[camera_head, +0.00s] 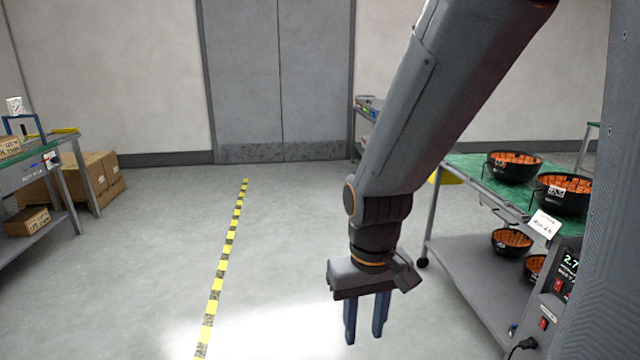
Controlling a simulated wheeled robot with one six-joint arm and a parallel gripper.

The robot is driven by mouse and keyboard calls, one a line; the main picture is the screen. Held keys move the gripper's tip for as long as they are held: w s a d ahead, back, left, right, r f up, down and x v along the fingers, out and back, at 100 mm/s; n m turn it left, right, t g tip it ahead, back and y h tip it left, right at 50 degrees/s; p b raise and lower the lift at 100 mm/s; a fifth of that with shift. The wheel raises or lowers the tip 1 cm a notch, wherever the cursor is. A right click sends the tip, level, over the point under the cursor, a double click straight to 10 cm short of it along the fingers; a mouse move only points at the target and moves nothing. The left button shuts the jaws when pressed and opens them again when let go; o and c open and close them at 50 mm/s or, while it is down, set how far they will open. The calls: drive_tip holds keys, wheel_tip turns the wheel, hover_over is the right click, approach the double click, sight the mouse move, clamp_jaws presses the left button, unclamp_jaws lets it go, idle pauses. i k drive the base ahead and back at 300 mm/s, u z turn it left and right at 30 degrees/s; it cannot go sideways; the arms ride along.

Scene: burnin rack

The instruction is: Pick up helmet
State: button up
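Several black bowl-shaped helmets with orange insides rest open side up on the cart at the right. One helmet (514,167) and a second helmet (563,193) are on its green top. Another helmet (511,242) is on the lower shelf, with one more (535,268) partly hidden beside it. My gripper (364,340) points down over the floor, left of the cart and apart from every helmet. Its two blue fingers are spread with a gap between them, and nothing shows in the gap.
The cart (462,271) has a white label card (545,223) at its edge. A device with a lit display (570,262) stands at the lower right. A workbench (40,178) and cardboard boxes (98,172) are at the left. The floor around the yellow-black tape (226,256) is clear.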

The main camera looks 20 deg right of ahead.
sight(564, 193)
drive_tip(key=z, duration=0.1)
drive_tip(key=i, duration=1.6)
drive_tip(key=z, duration=1.05)
drive_tip(key=i, duration=0.85)
drive_tip(key=z, duration=1.65)
drive_tip(key=i, duration=0.75)
drive_tip(key=z, duration=0.5)
